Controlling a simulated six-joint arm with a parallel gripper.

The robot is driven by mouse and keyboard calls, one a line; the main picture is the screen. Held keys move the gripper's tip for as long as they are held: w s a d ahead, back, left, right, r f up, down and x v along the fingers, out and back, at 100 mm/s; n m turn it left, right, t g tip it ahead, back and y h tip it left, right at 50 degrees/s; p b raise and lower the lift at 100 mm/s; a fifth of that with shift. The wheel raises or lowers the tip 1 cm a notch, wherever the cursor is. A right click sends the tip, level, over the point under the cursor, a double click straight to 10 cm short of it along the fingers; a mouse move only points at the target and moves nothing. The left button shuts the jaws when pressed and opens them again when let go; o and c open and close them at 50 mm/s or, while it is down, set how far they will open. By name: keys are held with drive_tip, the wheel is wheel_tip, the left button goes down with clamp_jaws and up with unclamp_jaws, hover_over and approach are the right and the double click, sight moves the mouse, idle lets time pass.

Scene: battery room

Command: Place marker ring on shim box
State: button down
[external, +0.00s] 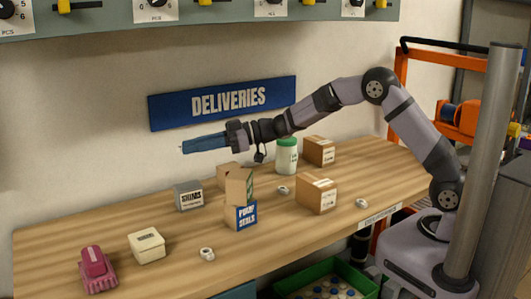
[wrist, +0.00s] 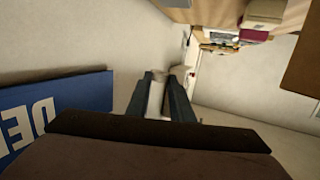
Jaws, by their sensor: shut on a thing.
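My gripper (external: 185,147) is raised high over the back of the bench, pointing left, below the blue sign. In the wrist view, my gripper (wrist: 163,82) has its dark fingers on both sides of a pale thing (wrist: 156,98); its shape is too unclear to name. The grey shim box (external: 188,196), marked SHIMS, stands upright on the bench below my gripper, with nothing on its top. Small whitish ring-like pieces lie on the bench: one at the front (external: 207,254), one in the middle (external: 283,190), one at the right (external: 362,203). I cannot tell which is the marker ring.
Brown cartons (external: 316,195) and a green-lidded jar (external: 287,155) are further right. A cream box (external: 147,246) and a maroon object (external: 97,270) are at left. Bare wood lies between them.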

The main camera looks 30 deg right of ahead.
sight(198, 184)
drive_tip(key=shift+s+f, duration=0.1)
drive_tip(key=shift+f, duration=4.85)
drive_tip(key=shift+f, duration=0.25)
drive_tip(key=c, duration=1.6)
unclamp_jaws()
drive_tip(key=shift+f, duration=0.1)
drive_tip(key=shift+o, duration=0.2)
drive_tip(key=shift+d+r, duration=0.1)
drive_tip(key=shift+r, duration=0.15)
drive_tip(key=b+v, duration=0.1)
drive_tip(key=v, duration=1)
drive_tip(key=shift+s+d+r, duration=0.2)
drive_tip(key=shift+d+r, duration=0.05)
drive_tip(key=shift+d, duration=0.05)
